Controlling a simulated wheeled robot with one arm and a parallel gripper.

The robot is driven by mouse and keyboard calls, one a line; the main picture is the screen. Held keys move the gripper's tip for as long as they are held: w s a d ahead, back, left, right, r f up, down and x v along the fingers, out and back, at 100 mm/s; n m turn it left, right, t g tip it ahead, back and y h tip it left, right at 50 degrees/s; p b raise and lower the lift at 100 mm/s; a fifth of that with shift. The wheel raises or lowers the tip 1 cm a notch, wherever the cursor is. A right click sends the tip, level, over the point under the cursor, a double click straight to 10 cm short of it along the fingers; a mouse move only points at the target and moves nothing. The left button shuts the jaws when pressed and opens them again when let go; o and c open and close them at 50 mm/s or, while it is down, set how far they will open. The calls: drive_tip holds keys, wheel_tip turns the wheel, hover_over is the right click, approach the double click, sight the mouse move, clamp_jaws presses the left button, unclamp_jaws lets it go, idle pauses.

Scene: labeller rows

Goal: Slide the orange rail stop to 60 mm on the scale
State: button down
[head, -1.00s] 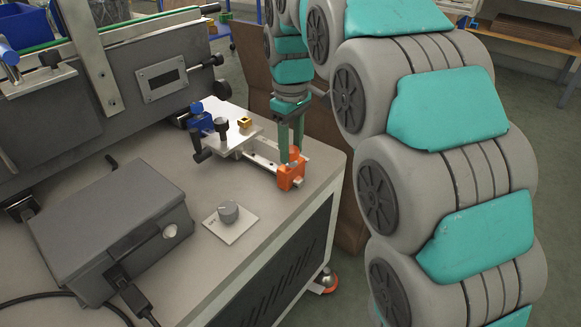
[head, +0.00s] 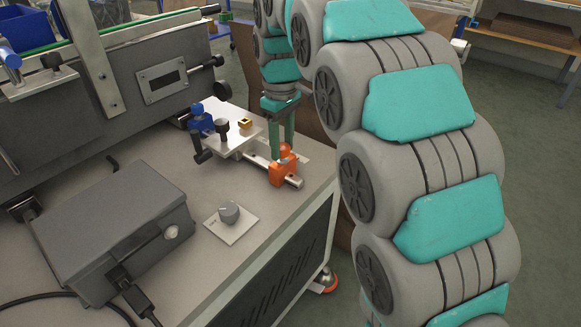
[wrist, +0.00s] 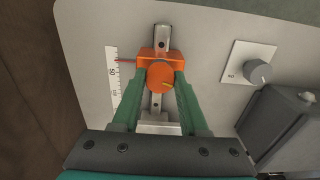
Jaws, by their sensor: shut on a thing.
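The orange rail stop (head: 283,173) sits on a metal rail (head: 258,160) at the cabinet's far corner, a short way in from the rail's outer end. My gripper (head: 287,146) comes down from above and is shut on the stop's round orange knob (wrist: 160,77). In the wrist view, the stop's body (wrist: 146,55) straddles the rail, and a thin red pointer (wrist: 124,61) reaches left to the white scale strip (wrist: 112,75). The pointer meets the strip just above the printed 50. Its exact reading is too small to tell.
A metal plate with a blue clamp (head: 201,118) and black handles stands at the rail's inner end. A grey dial (head: 229,212) on a white plate and a dark grey box (head: 113,230) are nearby on the cabinet top (head: 203,271).

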drive_tip(key=shift+w+a+p, duration=0.55)
drive_tip(key=shift+w+a, duration=0.55)
drive_tip(key=shift+a, duration=0.25)
drive_tip(key=shift+c, duration=1.8)
unclamp_jaws()
wheel_tip(320, 180, up, 8)
drive_tip(key=s+d+f+m+g, duration=0.1)
drive_tip(key=s+d+f+m, duration=0.2)
drive_tip(key=s+d, duration=0.45)
drive_tip(key=s+d+f+m, duration=0.2)
drive_tip(key=s+d+m, duration=0.1)
drive_tip(key=s+d, duration=0.4)
drive_tip(key=s+d+f+m, duration=0.2)
drive_tip(key=s+f, duration=0.4)
drive_tip(key=s, duration=0.5)
drive_tip(key=s+d+f+m, duration=0.2)
drive_tip(key=s+f, duration=0.3)
drive_tip(key=s, duration=0.6)
drive_tip(key=shift+s+d+f+g, duration=0.15)
drive_tip(key=shift+d+f+g, duration=0.25)
drive_tip(key=shift+d, duration=0.25)
